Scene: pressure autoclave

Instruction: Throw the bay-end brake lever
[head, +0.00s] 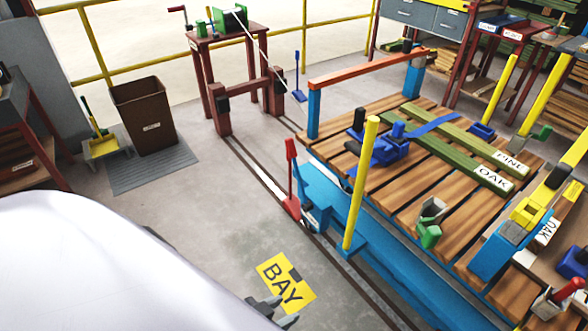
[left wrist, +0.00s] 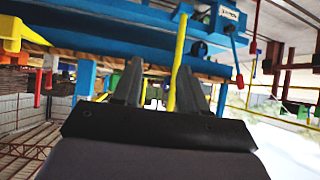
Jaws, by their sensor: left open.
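The brake lever (head: 291,160) is a red upright handle on a red foot, at the near left corner of the blue cart (head: 340,215). In the left wrist view, which is upside down, the red lever (left wrist: 238,70) hangs below the cart's blue side, right of the fingers. My left gripper (head: 276,308) is at the bottom of the head view, beside the yellow BAY floor mark, short of the lever and apart from it. Its dark fingers (left wrist: 160,72) are spread and empty in the left wrist view. My right gripper is not in view.
A yellow post (head: 359,185) stands on the cart's side, right of the lever. The wooden deck (head: 385,165) carries green OAK and PINE beams and blue clamps. Floor rails (head: 245,170) run to a dark red stand. A brown bin (head: 145,115) stands left. The floor between is clear.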

